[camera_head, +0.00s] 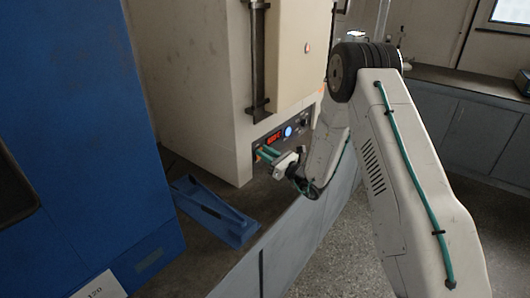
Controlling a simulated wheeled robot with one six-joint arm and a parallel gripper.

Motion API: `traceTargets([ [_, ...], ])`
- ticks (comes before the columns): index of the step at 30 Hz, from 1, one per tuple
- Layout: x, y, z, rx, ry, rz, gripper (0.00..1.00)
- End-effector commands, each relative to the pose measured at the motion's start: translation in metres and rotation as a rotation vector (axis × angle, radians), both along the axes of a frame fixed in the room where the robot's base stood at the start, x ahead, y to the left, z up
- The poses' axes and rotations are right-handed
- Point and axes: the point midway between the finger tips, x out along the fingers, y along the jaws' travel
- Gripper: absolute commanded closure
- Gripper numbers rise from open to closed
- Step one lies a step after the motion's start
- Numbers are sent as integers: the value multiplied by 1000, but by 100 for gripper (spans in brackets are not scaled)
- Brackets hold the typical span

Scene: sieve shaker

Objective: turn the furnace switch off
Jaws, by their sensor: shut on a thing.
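The furnace (195,90) is a tall off-white cabinet in the middle of the view, with a dark vertical handle on its door. Its dark control panel (303,121) is low on the front, with a lit red display (274,138) and a round blue-lit part (288,131). My gripper (262,154) reaches to the lower left end of this panel, its fingers pointing at the furnace.
A blue bracket-like tray (215,212) lies on the dark counter (178,264) below the gripper. A large blue machine (75,120) fills the left. Open floor (318,240) lies in front of the counter. Grey cabinets (470,130) stand at the back right.

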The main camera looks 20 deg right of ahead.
Motion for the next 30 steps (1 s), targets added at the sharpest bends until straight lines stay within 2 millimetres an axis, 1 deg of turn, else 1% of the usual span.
traceTargets([
  [1,0,0,-3,17,-20,0,99],
  [5,-1,-1,-3,42,-59,-1,99],
  [14,-1,-1,-3,45,-64,-1,99],
  [15,-1,-1,-3,45,-64,-1,65],
  [16,-1,-1,-3,45,-64,-1,57],
  [17,-1,-1,-3,45,-64,-1,55],
  [26,-2,-2,-3,45,-63,-1,55],
  [30,-12,-10,-8,46,-60,-3,55],
])
